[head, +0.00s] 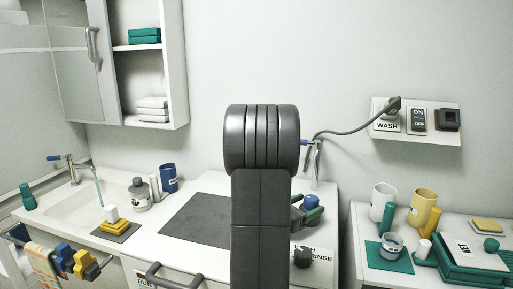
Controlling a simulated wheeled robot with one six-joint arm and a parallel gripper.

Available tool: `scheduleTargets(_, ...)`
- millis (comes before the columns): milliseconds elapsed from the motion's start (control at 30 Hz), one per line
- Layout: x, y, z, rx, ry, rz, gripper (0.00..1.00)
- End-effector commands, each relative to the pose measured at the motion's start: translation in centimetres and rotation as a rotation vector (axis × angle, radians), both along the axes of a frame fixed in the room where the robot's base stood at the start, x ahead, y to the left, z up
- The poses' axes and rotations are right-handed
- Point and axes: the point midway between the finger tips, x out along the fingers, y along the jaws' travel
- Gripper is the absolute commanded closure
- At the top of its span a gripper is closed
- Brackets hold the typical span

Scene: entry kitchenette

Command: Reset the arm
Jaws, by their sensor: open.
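My dark grey arm (262,225) rises through the middle of the head view and ends at the top in a thick ribbed joint (262,139).
A sink (68,201), several bottles and a blue cup (169,178) are on the left counter. A right table holds cups, a green mat (388,262) and a green case (460,262). A cable (350,131) runs from the wall panel (440,137) toward my arm's joint.

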Motion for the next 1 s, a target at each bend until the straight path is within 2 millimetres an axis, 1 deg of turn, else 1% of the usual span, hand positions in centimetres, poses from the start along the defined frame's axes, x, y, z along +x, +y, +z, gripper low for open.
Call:
scheduleTargets(33,-0.4,0.7,0.0,0.0,0.0,0.003,0.33)
scheduleTargets(400,-3.6,5.1,0.0,-0.001,0.001,0.004,0.33)
scheduleTargets(800,-6.3,9.1,0.0,-0.001,0.001,0.004,0.33)
scheduleTargets(900,-6.9,9.6,0.0,-0.001,0.0,0.001,0.33)
scheduleTargets(1000,-6.1,8.4,0.0,0.0,0.0,-0.004,0.33)
